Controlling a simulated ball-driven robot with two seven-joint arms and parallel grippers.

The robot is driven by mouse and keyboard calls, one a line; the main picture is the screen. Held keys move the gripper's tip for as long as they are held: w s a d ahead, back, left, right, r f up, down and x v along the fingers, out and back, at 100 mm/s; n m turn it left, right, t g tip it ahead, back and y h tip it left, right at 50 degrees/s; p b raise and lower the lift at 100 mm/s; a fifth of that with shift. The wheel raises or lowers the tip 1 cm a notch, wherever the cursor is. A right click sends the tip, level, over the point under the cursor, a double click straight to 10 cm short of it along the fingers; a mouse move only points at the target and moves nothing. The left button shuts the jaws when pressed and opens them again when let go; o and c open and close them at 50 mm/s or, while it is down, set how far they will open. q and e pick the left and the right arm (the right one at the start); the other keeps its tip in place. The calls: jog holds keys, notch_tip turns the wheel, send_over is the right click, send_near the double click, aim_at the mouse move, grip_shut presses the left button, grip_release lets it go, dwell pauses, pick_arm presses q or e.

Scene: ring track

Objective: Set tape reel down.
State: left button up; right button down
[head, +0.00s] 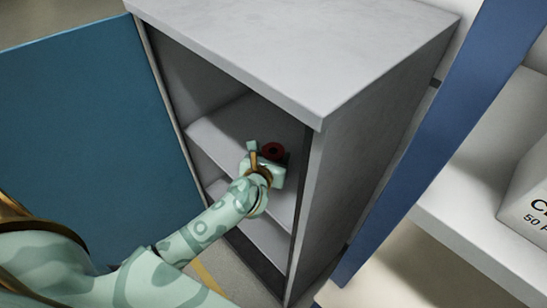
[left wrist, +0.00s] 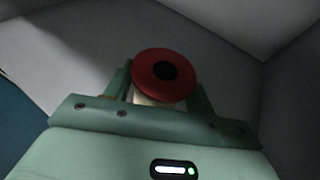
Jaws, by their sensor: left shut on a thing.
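The tape reel (head: 273,151) is a red disc with a dark centre, seen inside the open grey cabinet. It also shows in the left wrist view (left wrist: 153,80), with a pale part under the red disc. My left gripper (head: 265,160) is shut on the tape reel, with a finger on each side of it. The gripper is inside the cabinet, at its upper shelf (head: 225,120). I cannot tell whether the reel touches the shelf. My right gripper is not in view.
The grey cabinet (head: 340,45) has its blue door (head: 90,120) swung open on the left. A lower shelf (head: 265,235) lies below. On the right are a blue post (head: 430,130) and a white shelf (head: 470,220) bearing a white box (head: 527,205).

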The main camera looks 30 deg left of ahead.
pick_arm(q)
jog(key=shift+f, duration=0.2)
jog(key=o, duration=1.1)
jog(key=shift+r, duration=0.1)
jog(key=shift+c, duration=0.2)
jog(key=shift+r, duration=0.2)
jog(key=p+v, duration=0.1)
jog(key=v, duration=1.1)
jog(key=shift+p, duration=0.4)
